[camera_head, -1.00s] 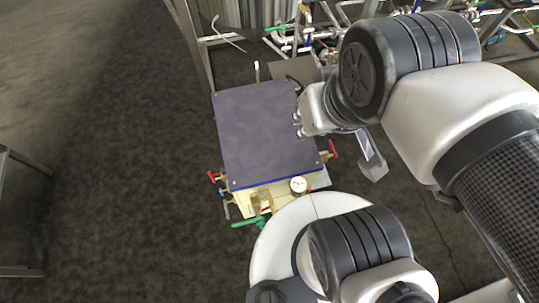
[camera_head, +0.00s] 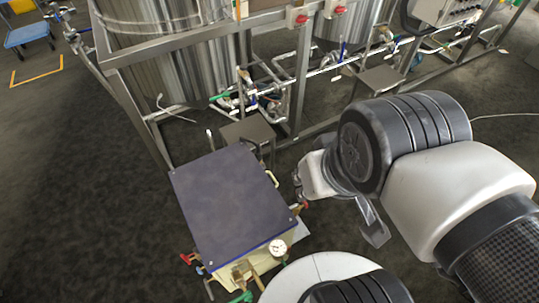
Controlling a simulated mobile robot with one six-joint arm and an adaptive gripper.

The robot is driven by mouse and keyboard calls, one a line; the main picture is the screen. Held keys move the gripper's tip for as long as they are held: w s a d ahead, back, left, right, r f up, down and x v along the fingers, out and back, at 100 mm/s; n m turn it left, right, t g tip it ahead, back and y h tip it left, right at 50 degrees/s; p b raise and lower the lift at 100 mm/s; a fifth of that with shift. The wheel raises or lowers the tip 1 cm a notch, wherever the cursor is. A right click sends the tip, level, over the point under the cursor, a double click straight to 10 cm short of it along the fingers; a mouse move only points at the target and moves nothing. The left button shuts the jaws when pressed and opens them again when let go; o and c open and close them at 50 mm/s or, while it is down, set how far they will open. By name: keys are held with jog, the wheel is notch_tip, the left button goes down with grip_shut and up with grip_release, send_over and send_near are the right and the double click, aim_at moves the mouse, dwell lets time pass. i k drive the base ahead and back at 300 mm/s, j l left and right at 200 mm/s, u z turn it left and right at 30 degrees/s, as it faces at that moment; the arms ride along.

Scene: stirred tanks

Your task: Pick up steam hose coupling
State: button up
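I cannot make out the steam hose coupling for sure in this view. A thin white hose-like piece (camera_head: 174,108) hangs by the left tank's frame, but I cannot tell whether it is part of it. My gripper (camera_head: 373,228) shows only in part, as a grey finger-like piece below my wrist, right of the dark-topped unit. The rest is hidden behind my arm. I cannot see whether it is open or shut, or whether it holds anything.
A unit with a dark flat top (camera_head: 230,205), a gauge (camera_head: 277,246) and valves stands close in front. Steel tanks (camera_head: 170,50) in a metal frame with pipes and valves (camera_head: 250,95) stand behind. A blue cart (camera_head: 25,36) is far left. Dark floor (camera_head: 80,180) lies clear at left.

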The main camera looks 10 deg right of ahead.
aim_at(258, 157)
jog(key=i+l+z, duration=0.1)
jog(key=l+z, duration=0.25)
jog(key=i+l+z, duration=0.15)
jog(key=l+z, duration=0.2)
jog(key=i+l+z, duration=0.45)
jog(key=i, duration=0.35)
jog(key=i+u, duration=0.15)
jog(key=u, duration=0.3)
jog(key=i+l+u, duration=0.1)
jog(key=u, duration=0.3)
jog(key=i+l+u, duration=0.1)
jog(key=i+u, duration=0.15)
jog(key=u, duration=0.2)
jog(key=i+l+u, duration=0.1)
jog(key=u, duration=0.35)
jog(key=i+u, duration=0.15)
jog(key=u, duration=0.3)
jog(key=i+l+u, duration=0.1)
jog(key=u, duration=0.35)
jog(key=i+l+u, duration=0.1)
jog(key=u, duration=0.35)
jog(key=l+u, duration=0.25)
jog(key=u, duration=0.2)
jog(key=i+l+u, duration=0.1)
jog(key=u, duration=0.35)
jog(key=l, duration=0.1)
